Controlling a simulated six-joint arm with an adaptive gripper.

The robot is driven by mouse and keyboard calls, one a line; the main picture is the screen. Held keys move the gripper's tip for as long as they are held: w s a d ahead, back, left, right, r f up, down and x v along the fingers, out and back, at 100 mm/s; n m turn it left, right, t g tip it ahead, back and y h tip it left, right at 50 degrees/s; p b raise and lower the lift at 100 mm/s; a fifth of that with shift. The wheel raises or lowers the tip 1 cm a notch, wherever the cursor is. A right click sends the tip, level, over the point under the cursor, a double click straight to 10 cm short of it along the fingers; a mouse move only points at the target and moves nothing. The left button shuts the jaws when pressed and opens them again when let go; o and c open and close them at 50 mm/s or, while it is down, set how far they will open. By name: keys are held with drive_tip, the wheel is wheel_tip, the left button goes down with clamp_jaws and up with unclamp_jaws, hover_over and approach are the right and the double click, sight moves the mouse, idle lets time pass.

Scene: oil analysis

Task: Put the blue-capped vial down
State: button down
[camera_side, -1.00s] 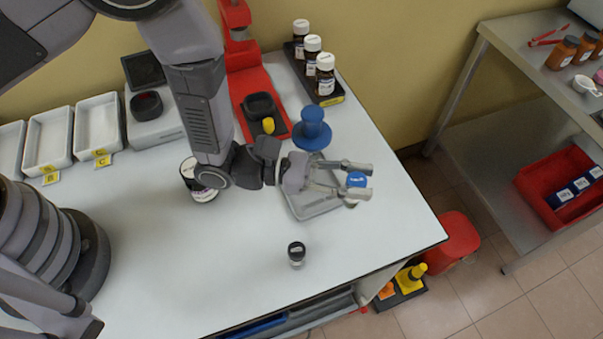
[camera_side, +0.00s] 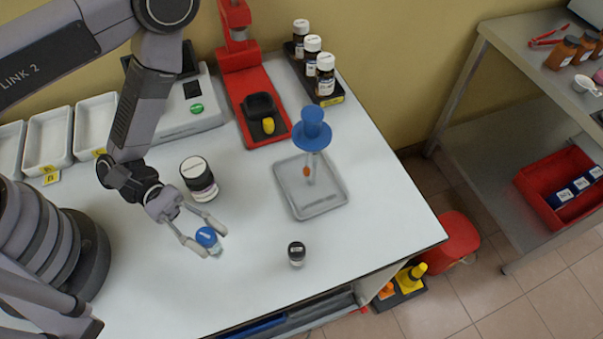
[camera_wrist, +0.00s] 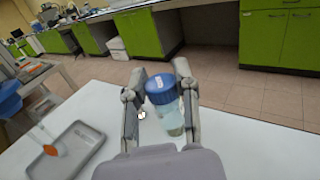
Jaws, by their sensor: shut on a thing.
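The blue-capped vial (camera_side: 208,239) is between the fingers of my gripper (camera_side: 206,236), low over the white table, left of the middle. In the wrist view the vial (camera_wrist: 164,100) is clear glass with a pale content and a blue cap, and the fingers of my gripper (camera_wrist: 160,95) are shut on its sides. It looks nearly upright. I cannot tell whether its base touches the table.
A dark jar with a white lid (camera_side: 198,178) stands close behind my gripper. A small dark-capped vial (camera_side: 296,253) stands to the right. A grey tray (camera_side: 325,207) with a blue-topped dispenser (camera_side: 311,130) lies further right. The front table is clear.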

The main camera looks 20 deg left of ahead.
sight(216, 253)
wheel_tip(216, 253, down, 7)
drive_tip(key=shift+r, duration=0.1)
idle(0.4)
drive_tip(key=c, duration=0.8)
unclamp_jaws()
